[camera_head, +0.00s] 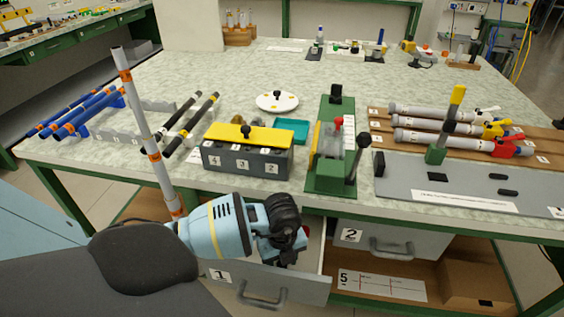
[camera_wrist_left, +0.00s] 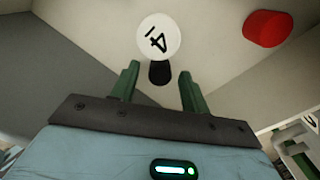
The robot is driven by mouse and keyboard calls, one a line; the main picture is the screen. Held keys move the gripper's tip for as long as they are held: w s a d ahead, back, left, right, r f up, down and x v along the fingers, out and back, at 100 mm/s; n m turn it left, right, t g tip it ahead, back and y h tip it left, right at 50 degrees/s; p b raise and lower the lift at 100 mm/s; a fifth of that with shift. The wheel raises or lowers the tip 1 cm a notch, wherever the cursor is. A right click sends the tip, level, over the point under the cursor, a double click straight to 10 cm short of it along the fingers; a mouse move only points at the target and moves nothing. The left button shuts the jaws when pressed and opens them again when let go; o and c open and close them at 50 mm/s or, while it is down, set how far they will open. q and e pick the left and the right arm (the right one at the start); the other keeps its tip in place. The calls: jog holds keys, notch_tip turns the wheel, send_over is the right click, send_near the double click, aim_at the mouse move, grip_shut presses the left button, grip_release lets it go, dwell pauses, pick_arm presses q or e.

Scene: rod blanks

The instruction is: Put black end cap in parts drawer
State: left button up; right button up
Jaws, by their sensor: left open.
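My left gripper (camera_head: 282,252) reaches down into the open drawer marked 1 (camera_head: 270,283) at the front of the bench. In the left wrist view its green fingers (camera_wrist_left: 158,78) are open and apart. A small black piece, apparently the black end cap (camera_wrist_left: 160,72), shows between and beyond the fingertips, beside a white round label marked 4 (camera_wrist_left: 158,36). I cannot tell whether it touches a finger. A red cap-like piece (camera_wrist_left: 267,28) lies at the upper right inside the drawer. My right gripper is not in view.
A tall grey tube with orange bands (camera_head: 149,135) stands close behind my left arm. A yellow-topped block (camera_head: 247,160) and a green press (camera_head: 332,177) stand near the bench edge. Drawer 2 (camera_head: 390,240) is to the right.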

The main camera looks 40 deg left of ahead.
pick_arm(q)
jog(key=shift+r, duration=0.6)
notch_tip(320, 180, up, 11)
jog(key=p, duration=0.2)
jog(key=shift+s, duration=0.1)
